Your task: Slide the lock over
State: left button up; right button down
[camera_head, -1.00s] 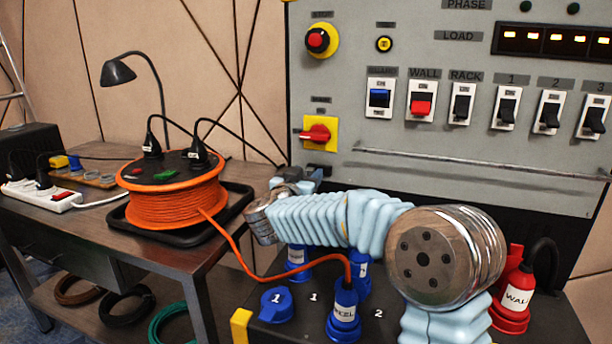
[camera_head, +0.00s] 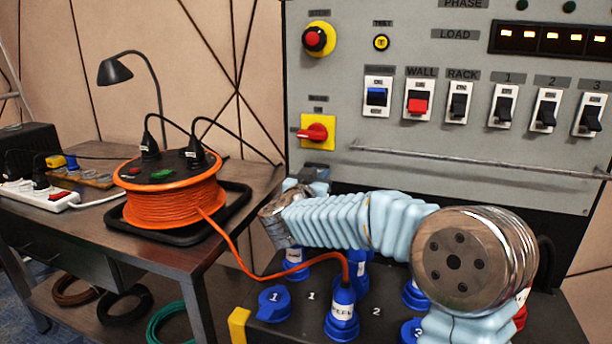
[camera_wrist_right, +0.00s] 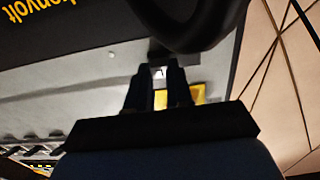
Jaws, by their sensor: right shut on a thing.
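My right gripper (camera_head: 312,178) is at the lower left of the grey panel (camera_head: 440,175), below the red rotary switch (camera_head: 314,132) on its yellow plate. In the right wrist view the two dark fingers (camera_wrist_right: 158,82) are shut on a small dark piece with a white mark (camera_wrist_right: 158,72), which seems to be the lock. The fingers and the dim picture hide most of it. The yellow plate (camera_wrist_right: 190,94) shows just behind the fingers. In the head view my wrist and gripper hide the lock. My left gripper is not in view.
A metal rail (camera_head: 470,165) crosses the panel below the switches. Blue plugs and sockets (camera_head: 342,315) stand under my right arm, with an orange cable running to the reel (camera_head: 175,205) on the table. A thick dark curved part (camera_wrist_right: 195,25) passes close above the fingers.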

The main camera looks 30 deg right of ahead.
jog(key=shift+s+d, duration=0.1)
jog(key=shift+d, duration=0.05)
jog(key=c, duration=1)
grip_release()
jog(key=shift+s, duration=0.1)
jog(key=b+v, duration=0.1)
jog(key=v, duration=1.2)
jog(key=shift+s+a, duration=0.25)
